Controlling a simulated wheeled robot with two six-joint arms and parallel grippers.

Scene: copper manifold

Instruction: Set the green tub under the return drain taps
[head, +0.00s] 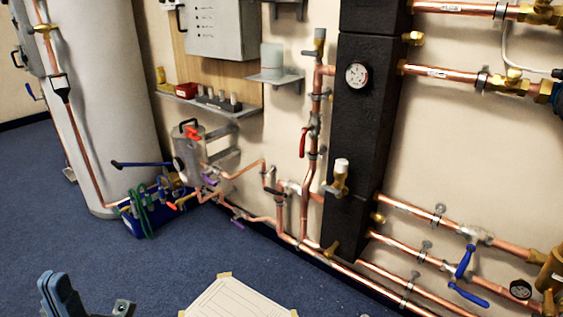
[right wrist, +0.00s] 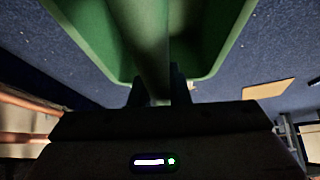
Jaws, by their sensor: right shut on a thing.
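The green tub (right wrist: 205,30) fills the upper part of the right wrist view, close to the camera. My right gripper (right wrist: 160,90) is shut on the tub, with a finger on each side of a narrow green part of it. The tub is not seen in the head view. Small brass fittings that may be drain taps show low on the copper pipes, by the black column (head: 331,249) and at its right edge (head: 378,217). I cannot tell which are the return drain taps. My left gripper (head: 88,298) is partly cut off at the bottom left, apart from the pipes.
A pale sheet with tan corners (head: 236,300) lies on the blue floor. Blue-handled valves (head: 465,262) stick out from the pipes at right. A white cylinder (head: 103,110) and a blue tray-like base with green hose (head: 150,215) stand at left.

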